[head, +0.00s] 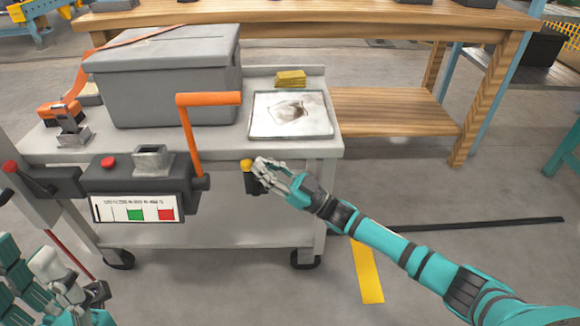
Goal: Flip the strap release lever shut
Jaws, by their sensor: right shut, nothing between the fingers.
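A grey lidded box (165,75) stands on a light grey cart (225,150) with an orange strap (140,40) over its lid. The strap runs down to an orange and metal buckle (65,120) at the cart's left; I cannot tell whether its lever is open or shut. A black lever with a red knob (12,168) stands further left. My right gripper (262,172) is shut and empty beside a small black part with a yellow knob (247,164) at the cart's front edge; whether they touch is unclear. My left gripper (60,288) is low at the left, away from the buckle.
A black unit with an orange crank handle (207,99) and a labelled gauge (135,208) projects at the cart's front. A tray (291,115) and yellow pads (290,79) lie at the right. A wooden bench (390,110) stands behind. The floor at right is mostly clear.

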